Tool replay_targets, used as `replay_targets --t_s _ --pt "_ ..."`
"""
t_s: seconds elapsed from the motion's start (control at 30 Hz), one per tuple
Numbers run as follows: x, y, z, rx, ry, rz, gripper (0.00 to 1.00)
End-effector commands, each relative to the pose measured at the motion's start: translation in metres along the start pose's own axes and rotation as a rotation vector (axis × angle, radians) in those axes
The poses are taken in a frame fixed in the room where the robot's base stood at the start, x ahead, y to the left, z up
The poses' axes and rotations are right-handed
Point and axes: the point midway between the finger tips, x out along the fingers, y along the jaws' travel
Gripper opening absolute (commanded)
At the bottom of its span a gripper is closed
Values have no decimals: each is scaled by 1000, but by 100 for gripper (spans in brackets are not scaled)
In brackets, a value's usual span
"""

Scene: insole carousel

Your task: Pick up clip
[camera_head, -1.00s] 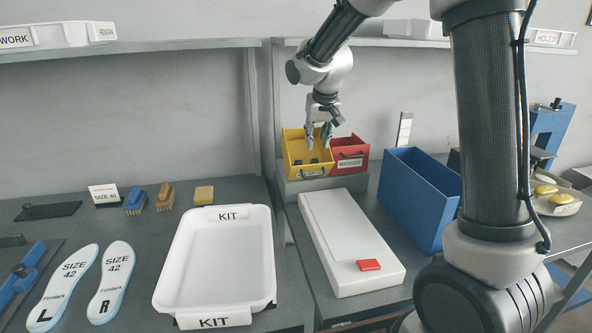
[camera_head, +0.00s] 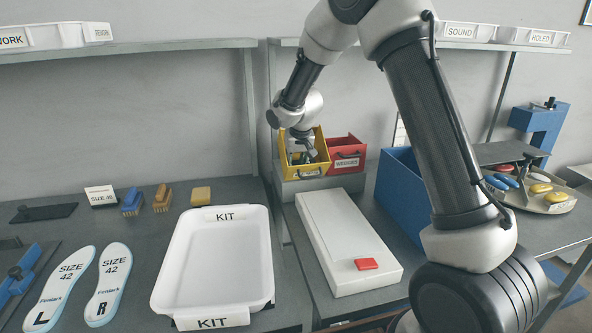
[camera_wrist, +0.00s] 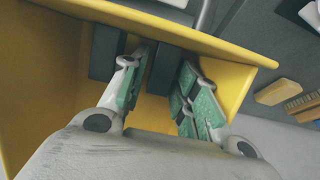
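The yellow bin (camera_head: 322,158) stands on a grey riser at the back of the right-hand bench; its rim (camera_wrist: 215,43) crosses the top of the wrist view. Dark block-like clips lie in it: one (camera_wrist: 163,70) shows between my fingers, another (camera_wrist: 104,50) left of the left finger. My gripper (camera_head: 303,156) reaches down into the bin. In the wrist view my gripper (camera_wrist: 162,72) is open, with green-padded fingers on either side of the middle clip. A gap shows on the right; whether the left finger touches it I cannot tell.
A red bin (camera_head: 346,153) labelled WEDGES adjoins on the right. A blue bin (camera_head: 400,190) stands further right, partly behind my arm. A white box (camera_head: 335,235) with a red piece (camera_head: 366,264) lies in front. An empty white KIT tray (camera_head: 162,295) is at left.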

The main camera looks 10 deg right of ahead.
Motion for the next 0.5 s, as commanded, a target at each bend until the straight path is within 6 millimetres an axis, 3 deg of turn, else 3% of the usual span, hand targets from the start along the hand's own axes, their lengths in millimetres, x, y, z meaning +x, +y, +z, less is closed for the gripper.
replay_targets --t_s 0.07,0.23,0.5 --pt "0 0 0 0 0 0 30" --pt "0 0 0 0 0 0 7" --pt "-1 0 0 0 0 0 7"
